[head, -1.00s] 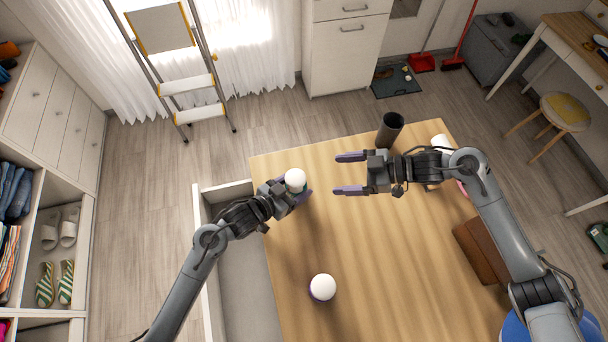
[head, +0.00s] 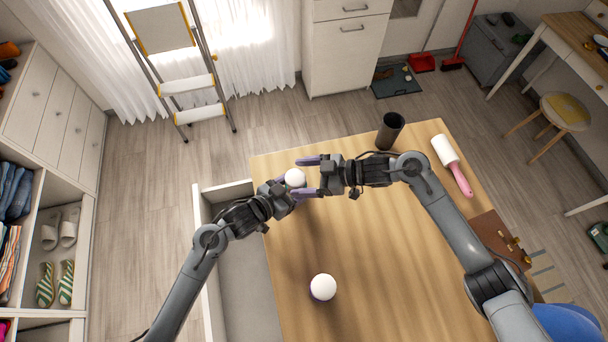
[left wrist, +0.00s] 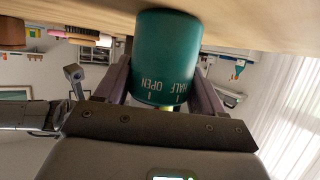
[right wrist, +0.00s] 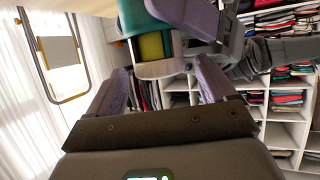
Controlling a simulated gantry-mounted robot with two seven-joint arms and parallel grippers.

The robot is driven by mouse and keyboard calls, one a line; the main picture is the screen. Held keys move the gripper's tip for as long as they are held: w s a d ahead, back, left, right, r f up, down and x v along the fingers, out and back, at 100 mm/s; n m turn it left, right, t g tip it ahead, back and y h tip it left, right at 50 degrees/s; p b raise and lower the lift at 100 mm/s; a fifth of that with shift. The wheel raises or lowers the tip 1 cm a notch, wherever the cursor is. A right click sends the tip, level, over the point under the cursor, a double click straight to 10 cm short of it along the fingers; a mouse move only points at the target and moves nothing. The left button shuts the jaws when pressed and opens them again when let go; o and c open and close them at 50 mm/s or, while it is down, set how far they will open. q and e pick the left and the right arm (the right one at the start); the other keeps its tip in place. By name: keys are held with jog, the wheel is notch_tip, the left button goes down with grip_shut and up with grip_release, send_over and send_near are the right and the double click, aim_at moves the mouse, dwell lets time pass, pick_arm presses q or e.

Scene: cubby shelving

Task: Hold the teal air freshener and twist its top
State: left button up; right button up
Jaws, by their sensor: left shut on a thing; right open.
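The air freshener's white top (head: 295,178) shows in the head view between my two grippers. Its teal body (left wrist: 168,55), lettered HALF OPEN, fills the middle of the left wrist view. My left gripper (head: 291,190) is shut on the teal body, one finger on each side, above the table's far left part. My right gripper (head: 306,176) is open, with its fingertips either side of the white top. The right wrist view shows the white top (right wrist: 160,69) between its fingers, with yellow-green inner material (right wrist: 151,45) beneath. I cannot tell whether the right fingers touch it.
Another white-topped object (head: 322,287) with a purple base stands on the wooden table (head: 385,250). A dark cylinder (head: 389,131) stands at the far edge. The table's middle is clear.

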jog(key=c, duration=1.1)
jog(key=shift+o, duration=0.2)
jog(key=shift+w+n+g, duration=0.25)
jog(key=shift+n+g, duration=0.35)
jog(key=shift+g, duration=0.1)
jog(key=shift+w+f+n+g, duration=0.1)
jog(key=shift+n+g, duration=0.8)
jog(key=shift+g, duration=0.2)
jog(key=o, duration=1.1)
jog(key=shift+c, duration=0.2)
jog(key=shift+d, duration=0.1)
